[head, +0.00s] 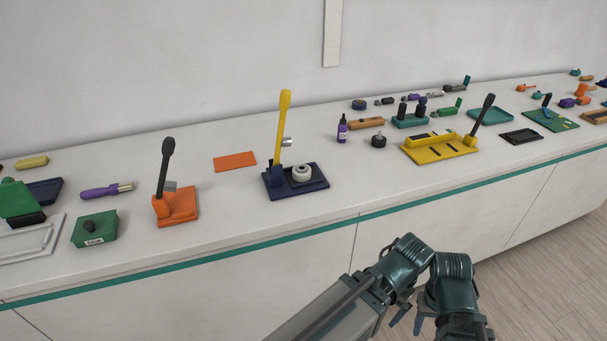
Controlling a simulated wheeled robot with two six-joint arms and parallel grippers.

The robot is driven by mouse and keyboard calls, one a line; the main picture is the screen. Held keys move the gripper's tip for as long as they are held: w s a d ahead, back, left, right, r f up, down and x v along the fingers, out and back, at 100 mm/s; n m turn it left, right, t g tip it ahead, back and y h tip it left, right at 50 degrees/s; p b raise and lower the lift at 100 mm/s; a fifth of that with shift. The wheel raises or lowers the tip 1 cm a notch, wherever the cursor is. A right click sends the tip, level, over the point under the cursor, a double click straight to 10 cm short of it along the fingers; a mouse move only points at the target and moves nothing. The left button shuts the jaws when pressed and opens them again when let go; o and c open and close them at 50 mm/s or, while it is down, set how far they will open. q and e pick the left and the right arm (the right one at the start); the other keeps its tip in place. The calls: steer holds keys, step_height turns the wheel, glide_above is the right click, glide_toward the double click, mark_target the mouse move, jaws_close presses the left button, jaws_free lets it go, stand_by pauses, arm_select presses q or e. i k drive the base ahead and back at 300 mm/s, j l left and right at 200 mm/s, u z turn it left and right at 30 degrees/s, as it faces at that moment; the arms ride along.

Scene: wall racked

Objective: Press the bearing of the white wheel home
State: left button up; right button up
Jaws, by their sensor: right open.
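The white wheel (302,173) lies flat on the dark blue base (283,192) of a lever press on the counter. Its centre looks darker, but it is too small to tell how deep the bearing sits. The press has a yellow lever (283,125) standing upright, with a small grey metal part (287,142) beside it, above and left of the wheel. My right gripper (408,317) is open, below and in front of the counter's edge, well away from the press and partly hidden by my arm. My left gripper is not in view.
An orange lever press (176,206) stands to the left, and a yellow one (439,150) to the right. An orange mat (235,161) lies behind the blue press. A purple bottle (342,130) and black knob (379,140) stand to its right. The counter in front of it is clear.

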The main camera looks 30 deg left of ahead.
mark_target(285, 100)
steer(key=j+u, duration=0.1)
steer(key=u, duration=0.65)
steer(key=j+u, duration=0.15)
steer(key=u, duration=0.25)
